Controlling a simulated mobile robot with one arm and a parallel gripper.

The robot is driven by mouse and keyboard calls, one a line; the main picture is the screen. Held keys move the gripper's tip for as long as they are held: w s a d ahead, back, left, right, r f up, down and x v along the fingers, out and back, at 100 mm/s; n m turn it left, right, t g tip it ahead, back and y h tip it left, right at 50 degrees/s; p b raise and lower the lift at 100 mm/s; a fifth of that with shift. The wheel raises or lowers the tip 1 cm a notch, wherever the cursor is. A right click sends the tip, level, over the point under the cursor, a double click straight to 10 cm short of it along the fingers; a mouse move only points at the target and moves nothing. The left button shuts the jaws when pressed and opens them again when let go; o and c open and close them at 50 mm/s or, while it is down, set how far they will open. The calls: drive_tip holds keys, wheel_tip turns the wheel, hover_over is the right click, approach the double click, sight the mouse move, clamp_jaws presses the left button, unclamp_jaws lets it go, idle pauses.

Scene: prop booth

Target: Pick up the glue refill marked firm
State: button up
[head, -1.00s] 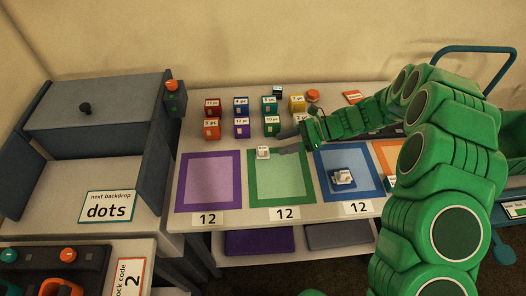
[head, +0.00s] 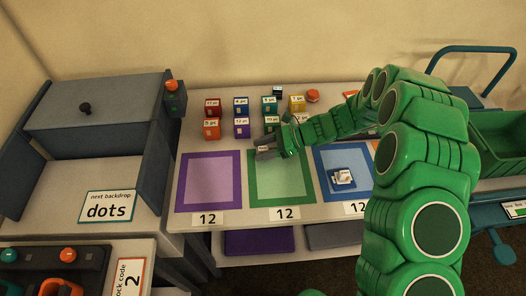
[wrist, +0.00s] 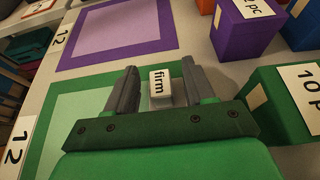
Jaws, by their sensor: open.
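The glue refill marked firm (wrist: 160,86) is a small white block with a black-lettered label. It sits at the back edge of the green-bordered square (wrist: 52,125), which also shows in the head view (head: 282,201). My gripper (wrist: 157,68) is open, with one grey finger on each side of the refill; I cannot tell whether either touches it. In the head view my gripper (head: 264,151) reaches in from the right over the back of the green square and mostly hides the refill.
A purple box (wrist: 244,30) and a green box (wrist: 285,105) stand close by my gripper, among several small labelled boxes at the table's back. A white item (head: 343,177) lies on the blue-bordered square (head: 330,192). The purple-bordered square (head: 208,183) is empty.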

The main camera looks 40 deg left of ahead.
sight(263, 148)
clamp_jaws()
drive_tip(key=shift+r, duration=0.1)
drive_tip(key=shift+r, duration=0.55)
wheel_tip(263, 148, up, 2)
drive_tip(key=shift+d+r, duration=0.1)
drive_tip(key=shift+r, duration=0.05)
drive_tip(key=s+d+r, duration=0.8)
drive_tip(key=d+r, duration=0.1)
drive_tip(key=d, duration=0.2)
drive_tip(key=shift+r, duration=0.2)
